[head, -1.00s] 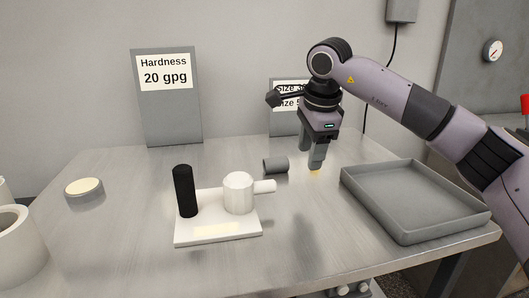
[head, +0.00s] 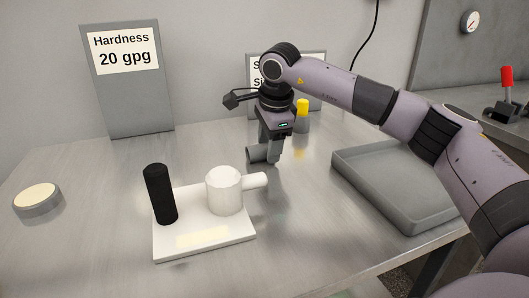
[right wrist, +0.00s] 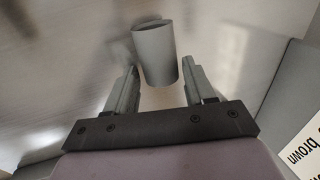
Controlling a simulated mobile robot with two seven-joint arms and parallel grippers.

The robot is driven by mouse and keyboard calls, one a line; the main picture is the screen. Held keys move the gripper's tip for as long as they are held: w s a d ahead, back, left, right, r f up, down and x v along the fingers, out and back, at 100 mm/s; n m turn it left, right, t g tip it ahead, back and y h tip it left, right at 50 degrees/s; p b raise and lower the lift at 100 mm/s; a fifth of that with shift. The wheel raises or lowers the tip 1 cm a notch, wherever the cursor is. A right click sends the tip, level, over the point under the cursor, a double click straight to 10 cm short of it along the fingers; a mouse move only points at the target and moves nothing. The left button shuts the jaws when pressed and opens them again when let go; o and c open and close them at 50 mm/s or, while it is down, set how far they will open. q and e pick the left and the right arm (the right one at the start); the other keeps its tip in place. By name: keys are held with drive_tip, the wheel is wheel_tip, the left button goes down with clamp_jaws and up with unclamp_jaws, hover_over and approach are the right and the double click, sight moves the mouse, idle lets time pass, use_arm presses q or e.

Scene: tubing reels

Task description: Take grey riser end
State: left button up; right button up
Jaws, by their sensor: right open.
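The grey riser end (head: 257,154) is a short grey cylinder lying on the metal table behind the white fixture. In the right wrist view the grey cylinder (right wrist: 155,52) shows ahead of and partly between the two fingertips, with gaps on both sides. My right gripper (head: 272,157) points down at the cylinder and hides its right part in the head view. Its jaws also show in the right wrist view (right wrist: 160,78), apart with nothing clamped between them. My left gripper is not in view.
A white fixture plate (head: 204,238) with a black post (head: 160,194) and white cup-like part (head: 224,191) stands in front. A grey tray (head: 385,190) is at right. A yellow-topped piece (head: 302,108) stands behind my arm. A round disc (head: 38,198) lies left.

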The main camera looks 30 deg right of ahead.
drive_tip(key=shift+w+f, duration=0.1)
drive_tip(key=shift+f, duration=0.1)
drive_tip(key=c, duration=0.8)
drive_tip(key=shift+c, duration=0.2)
drive_tip(key=shift+r, duration=0.1)
